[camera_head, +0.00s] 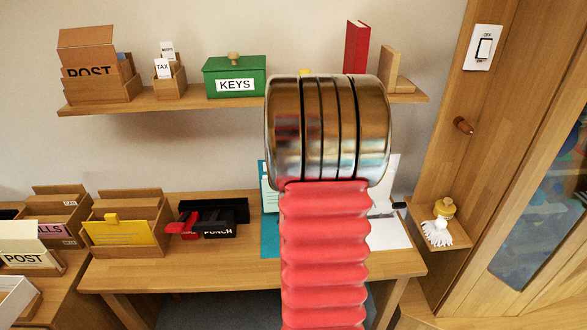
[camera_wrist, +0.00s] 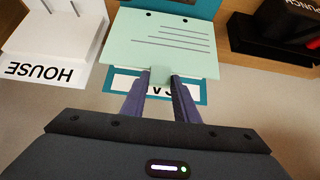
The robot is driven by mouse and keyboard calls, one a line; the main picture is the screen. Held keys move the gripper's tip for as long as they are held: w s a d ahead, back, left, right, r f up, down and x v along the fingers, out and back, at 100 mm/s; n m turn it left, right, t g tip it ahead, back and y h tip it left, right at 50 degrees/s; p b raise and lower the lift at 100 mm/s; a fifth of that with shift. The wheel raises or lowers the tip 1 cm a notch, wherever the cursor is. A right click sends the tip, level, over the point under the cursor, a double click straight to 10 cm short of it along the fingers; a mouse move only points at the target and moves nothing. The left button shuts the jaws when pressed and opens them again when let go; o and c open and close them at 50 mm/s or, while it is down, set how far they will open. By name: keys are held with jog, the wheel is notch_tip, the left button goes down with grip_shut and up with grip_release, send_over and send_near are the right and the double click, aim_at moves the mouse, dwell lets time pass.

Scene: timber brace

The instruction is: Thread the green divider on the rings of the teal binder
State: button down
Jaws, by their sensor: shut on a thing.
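In the wrist view, the pale green divider (camera_wrist: 170,45) is a flat card with printed lines and two holes along its far edge. My gripper (camera_wrist: 161,80) is shut on its near tab. The teal binder (camera_wrist: 200,92) shows under and around the divider, with a white label partly hidden by my fingers. Its rings cannot be made out clearly, and whether the holes meet them cannot be told. In the head view, the teal binder (camera_head: 269,240) shows on the desk left of my arm, which hides its middle and my gripper.
A black and red punch (camera_head: 215,222) stands left of the binder. A white item marked HOUSE (camera_wrist: 45,70) lies on the binder's other side, close by. A box with a yellow card (camera_head: 122,235) is farther left. A shelf (camera_head: 185,103) with a green KEYS box (camera_head: 234,76) hangs above.

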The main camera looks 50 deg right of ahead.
jog(key=shift+f, duration=1.9)
jog(key=shift+w+d, duration=0.15)
jog(key=shift+d, duration=0.1)
dwell(0.8)
jog(key=shift+w+d, duration=0.95)
jog(key=shift+d, duration=0.05)
dwell(2.0)
jog(key=shift+y, duration=0.3)
dwell(0.3)
jog(key=shift+d, duration=0.1)
dwell(0.4)
jog(key=c, duration=1.3)
grip_release()
jog(key=shift+o, duration=0.6)
